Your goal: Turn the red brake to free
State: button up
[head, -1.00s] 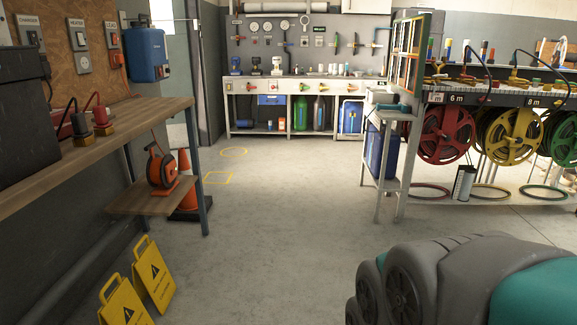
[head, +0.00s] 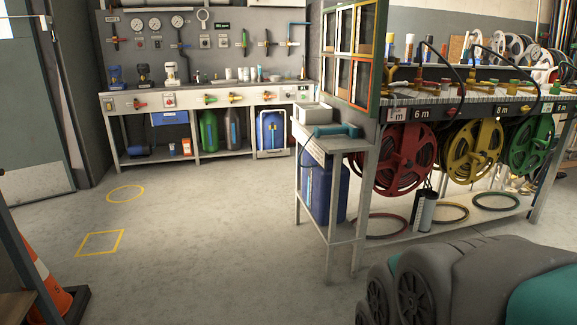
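The red hose reel (head: 393,160) hangs under the slatted bench at the right in the head view, below a label reading 6 m. I cannot make out a red brake on or near it at this distance. A yellow reel (head: 474,151) and a green reel (head: 530,146) hang to its right. My gripper is not in view.
A small stand (head: 331,142) with a teal handset and a blue container (head: 325,190) stands left of the reels. An orange cone (head: 46,285) is at the lower left. A back workbench (head: 195,88) spans the far wall. The middle floor is clear.

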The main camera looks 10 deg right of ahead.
aim_at(451, 113)
jog(key=i+l, duration=0.45)
jog(key=l, duration=0.15)
jog(key=i+l, duration=0.45)
jog(key=l, duration=0.15)
